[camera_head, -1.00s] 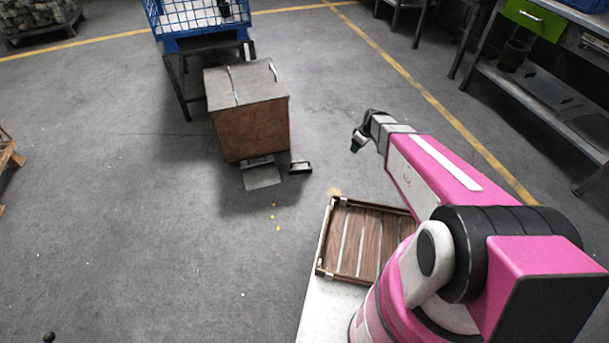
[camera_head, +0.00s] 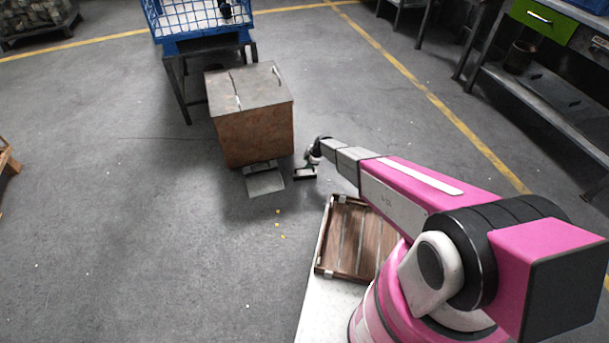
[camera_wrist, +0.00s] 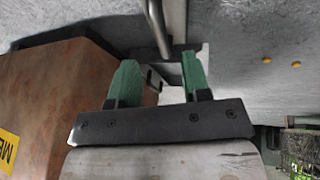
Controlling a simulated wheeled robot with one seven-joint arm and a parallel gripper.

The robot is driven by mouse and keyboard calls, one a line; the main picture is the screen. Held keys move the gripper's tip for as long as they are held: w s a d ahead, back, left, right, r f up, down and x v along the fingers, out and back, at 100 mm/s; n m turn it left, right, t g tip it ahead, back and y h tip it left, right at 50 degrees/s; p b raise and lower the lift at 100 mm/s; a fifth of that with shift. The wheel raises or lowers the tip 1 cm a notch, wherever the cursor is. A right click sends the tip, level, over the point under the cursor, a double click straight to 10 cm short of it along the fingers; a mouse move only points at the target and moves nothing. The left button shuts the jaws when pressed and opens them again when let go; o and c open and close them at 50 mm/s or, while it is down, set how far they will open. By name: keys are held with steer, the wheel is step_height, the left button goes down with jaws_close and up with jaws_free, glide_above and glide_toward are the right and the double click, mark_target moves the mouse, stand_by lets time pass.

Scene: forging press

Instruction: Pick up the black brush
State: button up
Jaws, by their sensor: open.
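The black brush (camera_head: 306,175) lies on the floor beside the dustpan, just right of the brown box's near corner. It is small and dark with a lighter edge. In the wrist view a bar and block (camera_wrist: 157,30) that look like the brush show at the top centre, beyond the fingertips. My gripper (camera_head: 312,158) hangs close to the brush in the head view, partly covering it. In the wrist view my gripper's green fingers (camera_wrist: 161,71) are apart, with nothing visibly clamped. The exact gap between fingers and brush cannot be told.
A grey dustpan (camera_head: 266,184) lies left of the brush. The brown box (camera_head: 255,137) stands close behind both; it fills the wrist view's left (camera_wrist: 45,105). Yellow bits (camera_head: 278,225) lie on the floor. A wooden crate (camera_head: 323,238) is nearer me. Floor to the left is open.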

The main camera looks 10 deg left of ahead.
mark_target(305, 171)
steer(key=x, duration=0.6)
steer(key=shift+s+f, duration=0.1)
steer(key=shift+f, duration=0.2)
steer(key=shift+r, duration=0.1)
jaws_close()
